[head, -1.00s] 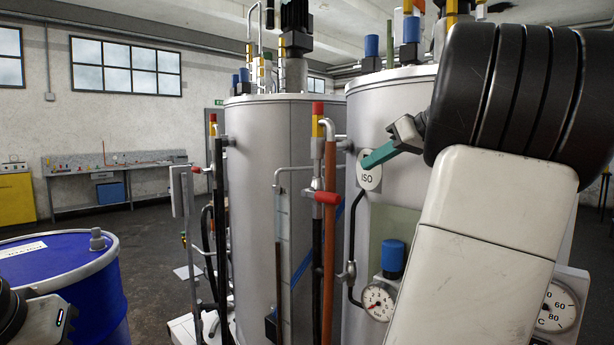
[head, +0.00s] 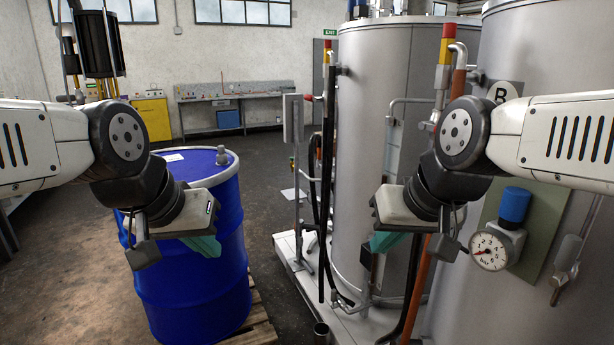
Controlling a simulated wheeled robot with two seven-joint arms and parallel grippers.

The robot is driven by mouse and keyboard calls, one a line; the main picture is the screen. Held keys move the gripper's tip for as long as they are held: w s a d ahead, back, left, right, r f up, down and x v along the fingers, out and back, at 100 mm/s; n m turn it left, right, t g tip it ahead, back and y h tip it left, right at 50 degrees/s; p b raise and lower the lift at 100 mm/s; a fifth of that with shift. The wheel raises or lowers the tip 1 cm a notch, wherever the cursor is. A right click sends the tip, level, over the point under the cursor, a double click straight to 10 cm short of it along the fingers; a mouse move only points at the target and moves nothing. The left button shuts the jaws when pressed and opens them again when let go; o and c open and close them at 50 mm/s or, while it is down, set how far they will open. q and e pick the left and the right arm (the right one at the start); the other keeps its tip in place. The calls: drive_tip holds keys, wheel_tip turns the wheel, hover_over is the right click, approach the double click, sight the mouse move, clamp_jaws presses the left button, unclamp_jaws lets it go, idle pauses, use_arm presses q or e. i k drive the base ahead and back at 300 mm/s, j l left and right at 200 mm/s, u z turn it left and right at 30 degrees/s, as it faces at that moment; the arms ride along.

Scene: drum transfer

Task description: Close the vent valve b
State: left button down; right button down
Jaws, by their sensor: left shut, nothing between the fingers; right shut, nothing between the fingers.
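I cannot tell which fitting is vent valve b. My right gripper (head: 386,243) is shut and empty, pointing down in front of the pipes between the tanks, left of the gauge. My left gripper (head: 205,246) is shut and empty in front of the blue drum (head: 190,290).
The blue drum stands on a wooden pallet (head: 255,325). The left tank (head: 375,130) and its upright pipes stand on a pale plinth (head: 300,265). Open floor (head: 80,255) lies to the left.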

sight(571, 246)
drive_tip(key=z, duration=1.9)
